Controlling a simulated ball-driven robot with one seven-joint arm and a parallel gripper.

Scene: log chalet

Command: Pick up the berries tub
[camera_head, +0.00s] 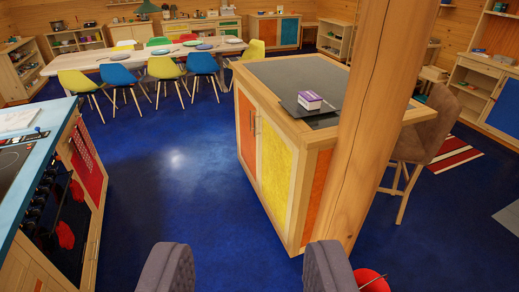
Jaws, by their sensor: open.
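A small white and purple tub (310,99), which looks like the berries tub, sits on a dark flat tray or board (294,108) on top of the kitchen island (247,83). Its label is too small to read. My gripper (247,268) shows at the bottom edge as two grey padded fingers, wide apart with only blue floor between them. It is open and empty. The tub is well ahead of my gripper and a little to the right, clearly apart from it.
A thick wooden post (365,120) stands just right of the tub, in front of the island. A counter with a hob (22,155) is at left. A brown chair (425,130) stands right of the island. A red object (371,281) is at the bottom. Blue floor (165,200) is clear between counter and island.

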